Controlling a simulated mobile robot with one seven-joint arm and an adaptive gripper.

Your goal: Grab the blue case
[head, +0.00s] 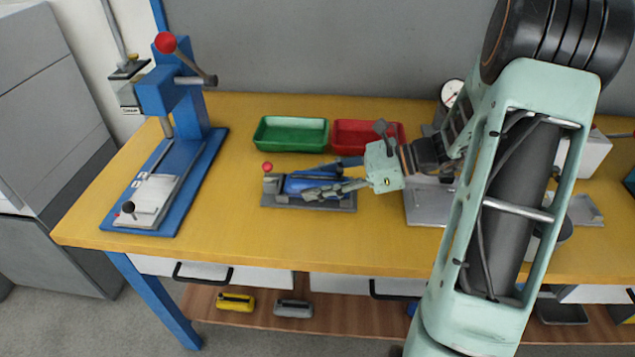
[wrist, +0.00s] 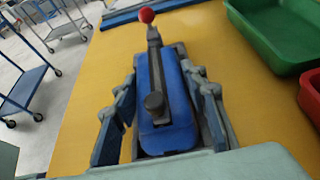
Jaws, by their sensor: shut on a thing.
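The blue case (head: 297,185) lies in a dark grey fixture (head: 338,207) on the yellow bench. In the wrist view, the case (wrist: 180,100) is long with rounded corners. A grey clamp arm (wrist: 153,62) with a red ball handle (wrist: 147,15) runs over it, and its dark round foot (wrist: 154,103) is over the near part of the case. My gripper (head: 322,179) reaches in from the right and is shut on the case, one finger along each long side. In the head view my fingers partly hide the case.
A green tray (head: 291,150) and a red tray (head: 352,142) stand behind the fixture. A blue press (head: 180,110) stands at the left. A grey plate (head: 425,210) lies to the right. The yellow bench front (head: 250,245) is clear.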

